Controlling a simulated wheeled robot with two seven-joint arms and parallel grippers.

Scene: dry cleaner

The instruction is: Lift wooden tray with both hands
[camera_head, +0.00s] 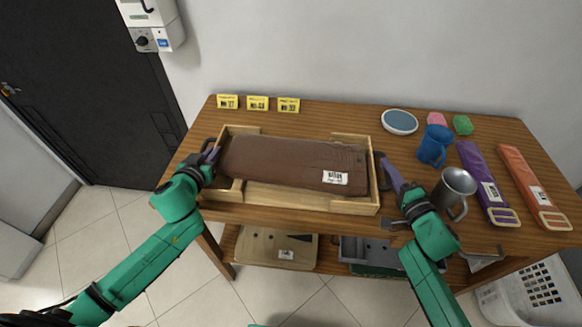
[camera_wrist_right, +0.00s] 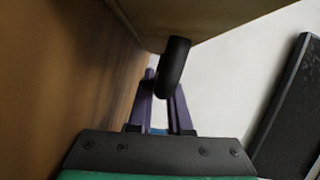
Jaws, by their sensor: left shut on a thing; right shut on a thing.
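The wooden tray (camera_head: 295,199) is a light open frame with a black handle at each end, on the wooden table. A folded brown item (camera_head: 290,160) with a white label lies in it. My left gripper (camera_head: 212,154) is shut on the tray's left handle. My right gripper (camera_head: 388,168) is shut on the right handle (camera_head: 381,171). In the right wrist view, the black handle (camera_wrist_right: 173,68) sits between the purple fingers of my right gripper (camera_wrist_right: 162,90). I cannot tell whether the tray's underside touches the table.
Yellow tags (camera_head: 258,103) stand at the back. A lower shelf holds a wooden board (camera_head: 276,248).

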